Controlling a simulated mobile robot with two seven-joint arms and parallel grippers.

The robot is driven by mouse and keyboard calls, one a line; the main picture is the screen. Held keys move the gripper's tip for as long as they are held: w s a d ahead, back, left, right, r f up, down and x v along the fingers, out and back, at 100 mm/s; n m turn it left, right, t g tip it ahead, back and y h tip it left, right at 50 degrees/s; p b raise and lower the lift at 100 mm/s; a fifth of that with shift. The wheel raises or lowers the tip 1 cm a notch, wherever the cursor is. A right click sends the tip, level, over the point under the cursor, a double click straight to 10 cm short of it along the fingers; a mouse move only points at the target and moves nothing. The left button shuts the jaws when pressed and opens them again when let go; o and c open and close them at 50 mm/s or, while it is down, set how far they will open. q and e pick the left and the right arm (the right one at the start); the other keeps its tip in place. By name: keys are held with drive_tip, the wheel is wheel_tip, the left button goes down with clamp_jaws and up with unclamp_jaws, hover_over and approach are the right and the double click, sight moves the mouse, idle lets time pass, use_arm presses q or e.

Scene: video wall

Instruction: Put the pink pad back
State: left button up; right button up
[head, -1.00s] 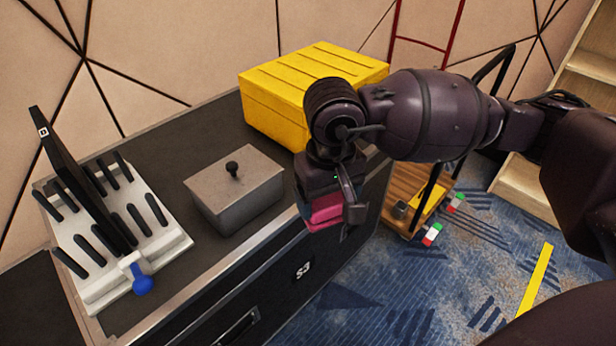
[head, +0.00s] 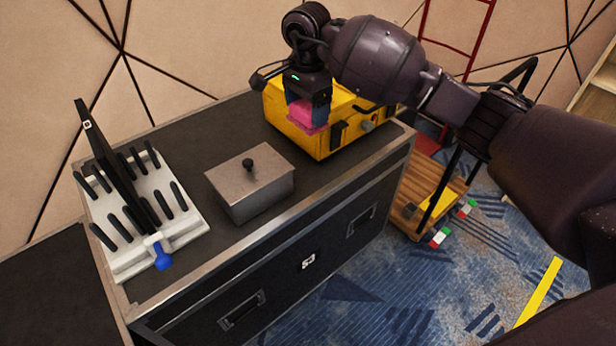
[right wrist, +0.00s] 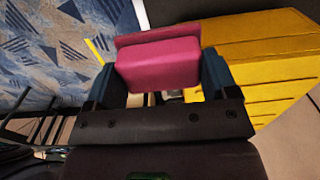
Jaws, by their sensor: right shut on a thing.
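The pink pad (head: 308,115) is in my right gripper (head: 306,106). In the head view it is held in front of the yellow box (head: 340,138) at the back right of the black case top. In the right wrist view the pad (right wrist: 160,64) sits between the two blue fingers of the gripper (right wrist: 162,75), with a darker pink layer along its far edge. The yellow box (right wrist: 260,60) lies to the right of the pad there. I cannot tell whether pad and box touch. My left gripper is not in view.
A grey lidded metal box (head: 250,185) stands mid-case. A white slotted rack (head: 125,220) with black pegs, a tilted dark panel and a blue-handled piece stands at left. A wooden cart (head: 425,200) stands on the carpet beyond the case. The case top (head: 200,135) has bare room behind the metal box.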

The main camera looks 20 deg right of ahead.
wheel_tip(320, 180, down, 18)
drive_tip(key=b, duration=0.3)
drive_tip(key=shift+f, duration=0.6)
drive_tip(key=shift+f, duration=0.15)
drive_tip(key=o, duration=0.8)
